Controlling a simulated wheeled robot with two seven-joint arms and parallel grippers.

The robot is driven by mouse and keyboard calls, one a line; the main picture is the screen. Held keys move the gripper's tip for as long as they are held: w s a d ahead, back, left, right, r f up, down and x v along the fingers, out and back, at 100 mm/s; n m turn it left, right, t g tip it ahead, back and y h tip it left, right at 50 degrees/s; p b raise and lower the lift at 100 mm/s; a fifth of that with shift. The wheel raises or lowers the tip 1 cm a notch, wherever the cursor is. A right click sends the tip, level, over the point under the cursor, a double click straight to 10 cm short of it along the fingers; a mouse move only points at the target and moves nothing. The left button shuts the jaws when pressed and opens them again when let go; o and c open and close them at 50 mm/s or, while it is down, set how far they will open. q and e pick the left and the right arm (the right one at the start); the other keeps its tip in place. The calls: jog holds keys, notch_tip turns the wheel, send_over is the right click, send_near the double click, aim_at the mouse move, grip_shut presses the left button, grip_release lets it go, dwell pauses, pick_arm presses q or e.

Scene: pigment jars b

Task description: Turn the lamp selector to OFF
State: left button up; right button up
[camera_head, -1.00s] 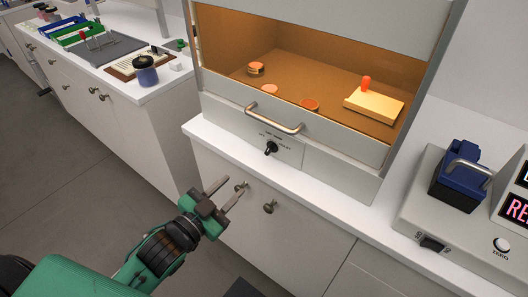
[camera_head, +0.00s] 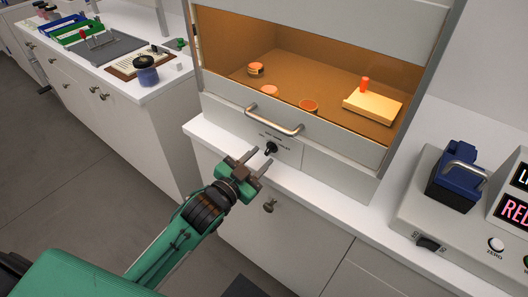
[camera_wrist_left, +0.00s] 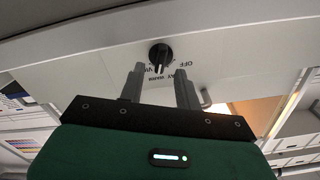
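The lamp selector (camera_head: 271,148) is a small black knob on the pale front panel below the hood's sash. It also shows in the left wrist view (camera_wrist_left: 160,55), with small lettering around it, including "OFF" to one side. My left gripper (camera_head: 258,159) is open and empty, just in front of and slightly below the knob. In the left wrist view its two fingers (camera_wrist_left: 160,80) point toward the panel, one on each side of the knob's line, apart from it as far as I can tell. My right gripper is not in view.
A curved metal handle (camera_head: 274,120) sits above the knob. The orange-lit hood holds several small jars or lids and a yellow block (camera_head: 372,105). A cabinet knob (camera_head: 269,206) is below the counter edge. A device with a blue clamp (camera_head: 458,186) stands at right.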

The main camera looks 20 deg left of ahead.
aim_at(270, 149)
pick_arm(q)
jog(key=shift+x, duration=0.95)
jog(key=shift+w+d, duration=0.15)
jog(key=shift+w, duration=0.2)
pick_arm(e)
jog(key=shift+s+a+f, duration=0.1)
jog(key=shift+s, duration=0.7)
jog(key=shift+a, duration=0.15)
pick_arm(q)
grip_shut()
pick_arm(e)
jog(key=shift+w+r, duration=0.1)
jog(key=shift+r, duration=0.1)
